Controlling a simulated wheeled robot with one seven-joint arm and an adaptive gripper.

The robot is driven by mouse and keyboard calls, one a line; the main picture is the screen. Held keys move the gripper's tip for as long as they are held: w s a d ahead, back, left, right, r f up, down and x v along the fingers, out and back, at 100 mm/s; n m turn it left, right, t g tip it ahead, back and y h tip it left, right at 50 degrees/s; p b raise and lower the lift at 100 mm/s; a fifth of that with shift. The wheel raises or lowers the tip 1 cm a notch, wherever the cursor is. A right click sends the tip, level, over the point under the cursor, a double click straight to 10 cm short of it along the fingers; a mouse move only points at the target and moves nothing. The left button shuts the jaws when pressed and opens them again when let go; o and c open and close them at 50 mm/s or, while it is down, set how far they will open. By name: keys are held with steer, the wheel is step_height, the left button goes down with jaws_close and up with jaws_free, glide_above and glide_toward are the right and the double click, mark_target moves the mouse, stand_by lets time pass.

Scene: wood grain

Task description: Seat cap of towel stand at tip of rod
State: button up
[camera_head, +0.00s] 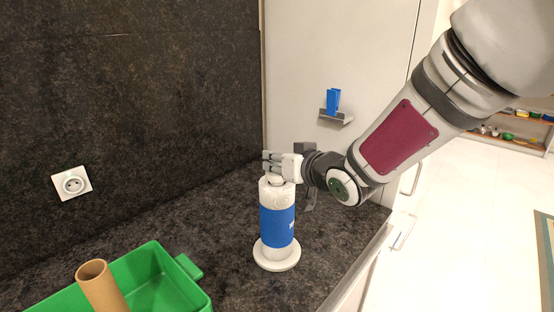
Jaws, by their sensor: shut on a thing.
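The towel stand has a round white base (277,256) on the dark countertop and stands upright. A white paper roll with a blue band (277,226) is around its rod and hides the rod's shaft. My gripper (270,164) reaches in from the right, level, with its fingers just above the roll's top. It is shut on the cap (275,179), a small pale piece at the top of the roll, mostly covered by the fingers. The rod's tip is hidden, so I cannot tell whether the cap touches it.
A green crate (187,284) with a bare cardboard tube (103,287) stands at the front left. A wall socket (72,184) is on the dark back panel. A small wall shelf (337,117) holds a blue item. The countertop (190,228) between crate and stand is clear.

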steer(key=shift+f, duration=0.1)
steer(key=o, duration=1)
steer(key=v, duration=0.7)
steer(key=shift+s+d, duration=0.15)
steer(key=shift+s, duration=0.15)
